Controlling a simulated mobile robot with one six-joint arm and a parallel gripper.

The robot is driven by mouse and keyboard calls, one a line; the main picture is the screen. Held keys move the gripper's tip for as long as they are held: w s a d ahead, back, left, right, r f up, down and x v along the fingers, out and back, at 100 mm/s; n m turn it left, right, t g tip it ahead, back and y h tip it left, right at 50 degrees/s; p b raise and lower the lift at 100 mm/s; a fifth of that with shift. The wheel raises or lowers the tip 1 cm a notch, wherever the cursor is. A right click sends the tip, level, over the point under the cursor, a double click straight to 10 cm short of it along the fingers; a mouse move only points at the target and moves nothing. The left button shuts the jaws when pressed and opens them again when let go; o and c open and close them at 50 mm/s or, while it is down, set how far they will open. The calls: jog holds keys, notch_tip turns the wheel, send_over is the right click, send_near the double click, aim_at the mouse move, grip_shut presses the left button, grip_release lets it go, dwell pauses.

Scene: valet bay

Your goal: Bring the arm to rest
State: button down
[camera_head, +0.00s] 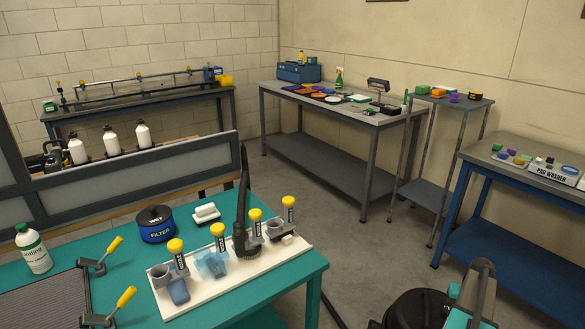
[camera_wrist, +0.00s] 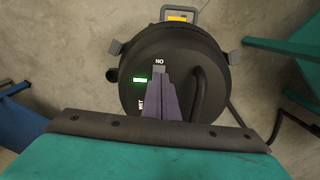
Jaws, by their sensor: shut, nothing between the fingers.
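My gripper (camera_wrist: 163,88) shows in the wrist view as a dark, purplish wedge, its fingers together with nothing between them. It points over the round black lid of a wet vacuum (camera_wrist: 130,55), which has a green light and white lettering. I cannot tell how far above the lid the fingertips are. The vacuum (camera_head: 415,310) is also at the bottom right edge of the head view, on the floor. The gripper's fingers are not clearly seen in the head view.
A teal table (camera_head: 265,262) holds a white board (camera_head: 235,275) with brushes and yellow-capped tools, a blue filter (camera_head: 156,224) and a white bottle (camera_head: 33,249). A grey bench (camera_head: 350,117), a narrow stand (camera_head: 452,101) and a blue-framed bench (camera_head: 535,180) line the wall. Grey floor (camera_head: 350,240) lies open between them.

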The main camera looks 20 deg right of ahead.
jog(key=w+a+f+n+g, duration=0.15)
jog(key=a+f, duration=0.25)
jog(key=a, duration=0.7)
jog(key=w+a+f+n+y, duration=0.15)
jog(key=a+f, duration=0.25)
jog(key=a, duration=0.8)
jog(key=w+a+f+n+g, duration=0.15)
jog(key=a+f, duration=0.25)
jog(key=a, duration=0.7)
jog(key=s+a+f+n+g, duration=0.1)
jog(key=s+a+f+n, duration=0.1)
jog(key=s+a, duration=0.6)
jog(key=s+a+f+n+g+h, duration=0.1)
jog(key=s+a, duration=0.7)
jog(key=a, duration=0.8)
notch_tip(320, 180, down, 2)
jog(key=shift+s+a+f+n+g, duration=0.25)
jog(key=shift+a+n+g, duration=0.1)
jog(key=shift+n, duration=0.1)
